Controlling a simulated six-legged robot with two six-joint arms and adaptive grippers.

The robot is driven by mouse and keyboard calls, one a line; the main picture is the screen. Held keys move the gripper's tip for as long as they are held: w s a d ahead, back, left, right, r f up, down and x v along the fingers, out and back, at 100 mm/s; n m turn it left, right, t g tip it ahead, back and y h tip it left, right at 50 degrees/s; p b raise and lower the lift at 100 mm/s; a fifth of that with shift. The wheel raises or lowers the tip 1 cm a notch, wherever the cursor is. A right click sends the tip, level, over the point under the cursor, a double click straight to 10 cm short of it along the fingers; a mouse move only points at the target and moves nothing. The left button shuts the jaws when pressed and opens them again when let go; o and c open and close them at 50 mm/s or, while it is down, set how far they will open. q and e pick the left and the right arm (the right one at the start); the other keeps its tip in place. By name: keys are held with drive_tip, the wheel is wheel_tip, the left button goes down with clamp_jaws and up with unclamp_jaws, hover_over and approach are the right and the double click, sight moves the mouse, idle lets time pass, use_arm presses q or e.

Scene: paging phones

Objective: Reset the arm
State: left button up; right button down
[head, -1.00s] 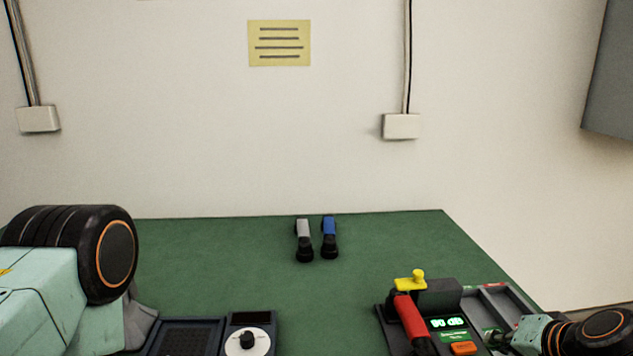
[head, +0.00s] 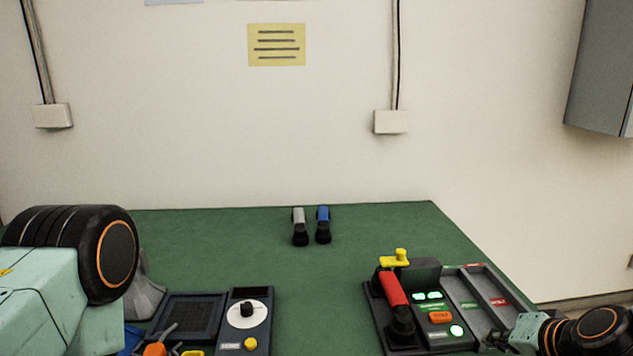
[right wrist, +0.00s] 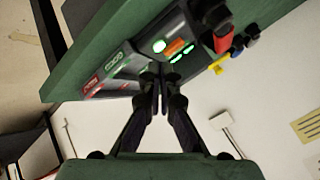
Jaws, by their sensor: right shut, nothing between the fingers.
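My right arm comes in at the lower right of the head view, and its gripper (head: 492,341) is close to the front right of the phone unit. In the right wrist view the fingers of that gripper (right wrist: 160,80) are together and empty, in front of the unit's panel. The phone unit (head: 438,281) has a red handset (head: 393,290) resting on its left side, a yellow piece (head: 397,258) on top, an orange button and lit green displays.
A dial panel (head: 262,343) with a white dial and a speaker box (head: 187,317) stand at the front left. Grey and blue handsets (head: 300,227) (head: 323,225) stand at the back. A two-lane tray (head: 486,292) adjoins the phone unit. The middle of the green table (head: 320,285) is clear.

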drive_tip(key=s+a+f+n+g+b, duration=0.1)
drive_tip(key=s+a+f+n+g, duration=0.2)
drive_tip(key=s+f, duration=0.9)
drive_tip(key=s+a+f+n+g+h+b, duration=0.1)
drive_tip(key=s+a+f+g, duration=0.4)
drive_tip(key=s+f, duration=0.7)
drive_tip(key=s+n+g+b, duration=0.1)
drive_tip(key=s+n, duration=0.1)
drive_tip(key=s, duration=0.5)
drive_tip(key=shift+a+n+h, duration=0.25)
drive_tip(key=shift+n+h, duration=0.05)
drive_tip(key=shift+w+f, duration=0.1)
